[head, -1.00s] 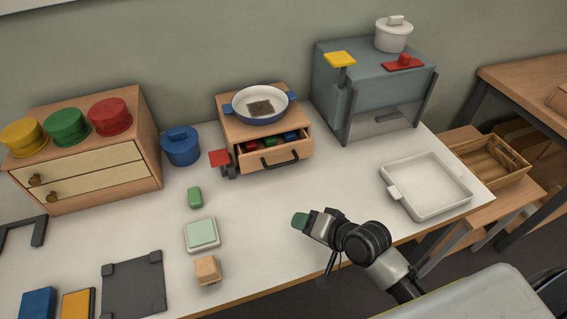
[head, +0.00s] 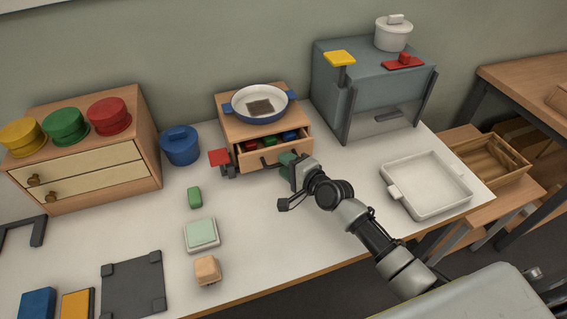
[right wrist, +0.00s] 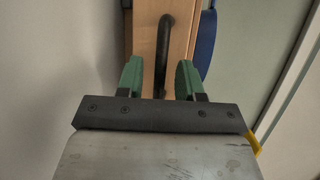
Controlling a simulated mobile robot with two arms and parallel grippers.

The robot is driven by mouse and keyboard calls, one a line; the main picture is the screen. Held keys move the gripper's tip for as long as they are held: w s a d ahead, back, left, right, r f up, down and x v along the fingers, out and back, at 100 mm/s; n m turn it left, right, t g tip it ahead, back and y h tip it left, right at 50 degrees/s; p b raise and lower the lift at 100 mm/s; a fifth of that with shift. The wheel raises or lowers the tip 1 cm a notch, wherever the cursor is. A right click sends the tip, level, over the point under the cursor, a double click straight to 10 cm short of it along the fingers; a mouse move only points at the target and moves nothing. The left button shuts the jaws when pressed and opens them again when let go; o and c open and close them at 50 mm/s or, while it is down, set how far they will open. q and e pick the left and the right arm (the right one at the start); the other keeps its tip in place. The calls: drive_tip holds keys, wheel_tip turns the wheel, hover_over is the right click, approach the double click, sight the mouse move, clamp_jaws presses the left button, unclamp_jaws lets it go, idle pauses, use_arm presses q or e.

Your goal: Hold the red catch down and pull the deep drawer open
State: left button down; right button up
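The deep drawer (head: 246,161) of the small wooden cabinet (head: 233,124) stands a little out, with red, green and blue things showing inside. The red catch (head: 219,158) sits on a dark bracket at the cabinet's left side, with nothing touching it. My right gripper (head: 288,160) is at the drawer front, by the right part of the black handle (head: 270,163), which it partly hides. In the right wrist view, its green fingers (right wrist: 160,76) are apart, with the handle (right wrist: 164,40) between them and a gap on each side. My left gripper is not in view.
A blue-rimmed pan (head: 245,107) stands on the cabinet. A blue pot (head: 181,146) stands to its left and a grey box (head: 380,90) to its right. A white tray (head: 428,184) lies at the right. The tabletop before the drawer has free room.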

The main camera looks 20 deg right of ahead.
drive_tip(key=shift+w+a+f, duration=0.15)
drive_tip(key=shift+w+a, duration=0.15)
drive_tip(key=shift+w, duration=0.3)
clamp_jaws()
